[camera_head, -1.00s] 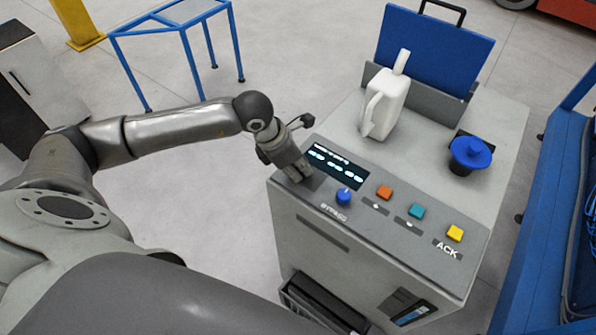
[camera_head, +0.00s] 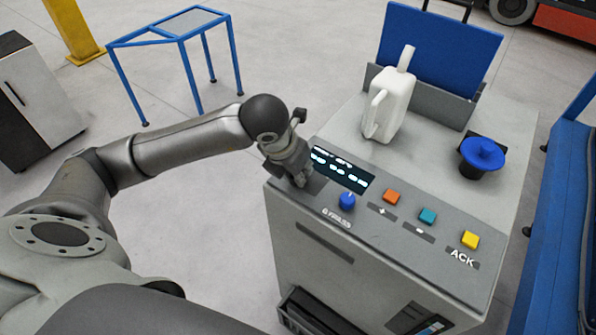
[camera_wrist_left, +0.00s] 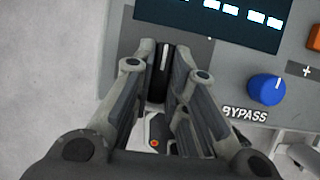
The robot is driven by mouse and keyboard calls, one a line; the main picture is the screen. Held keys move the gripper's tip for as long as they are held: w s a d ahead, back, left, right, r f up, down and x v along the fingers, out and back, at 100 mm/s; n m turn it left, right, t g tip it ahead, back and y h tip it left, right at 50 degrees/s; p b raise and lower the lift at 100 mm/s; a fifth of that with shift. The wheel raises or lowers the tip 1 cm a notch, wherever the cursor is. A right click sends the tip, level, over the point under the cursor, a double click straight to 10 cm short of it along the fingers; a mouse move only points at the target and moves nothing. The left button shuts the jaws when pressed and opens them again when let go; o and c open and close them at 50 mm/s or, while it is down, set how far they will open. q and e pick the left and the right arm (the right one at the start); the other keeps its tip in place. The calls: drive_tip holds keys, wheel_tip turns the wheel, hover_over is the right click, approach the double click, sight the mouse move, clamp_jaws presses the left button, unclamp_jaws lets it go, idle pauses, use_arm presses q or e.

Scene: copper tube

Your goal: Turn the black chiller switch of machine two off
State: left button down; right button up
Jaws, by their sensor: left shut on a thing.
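The black chiller switch (camera_wrist_left: 158,75) is a dark knob with a white mark, on the machine panel's left end in the left wrist view. The fingers of my left gripper (camera_wrist_left: 160,68) stand on both sides of it and are shut on it. In the head view my left gripper (camera_head: 300,181) reaches down to the panel's left corner and hides the switch. The machine (camera_head: 330,228) is a grey cabinet with a lit display (camera_head: 341,170). My right gripper is not in view.
A blue bypass knob (camera_head: 347,201) sits right of my gripper, then orange (camera_head: 391,196), teal (camera_head: 427,216) and yellow (camera_head: 470,240) buttons. A white jug (camera_head: 388,104) and a blue-capped part (camera_head: 482,156) stand on the machine top. A blue frame table (camera_head: 180,27) stands behind.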

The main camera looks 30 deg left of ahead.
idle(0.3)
use_arm(q)
drive_tip(key=c, duration=1.4)
unclamp_jaws()
drive_tip(key=shift+c, duration=0.2)
drive_tip(key=v, duration=1.2)
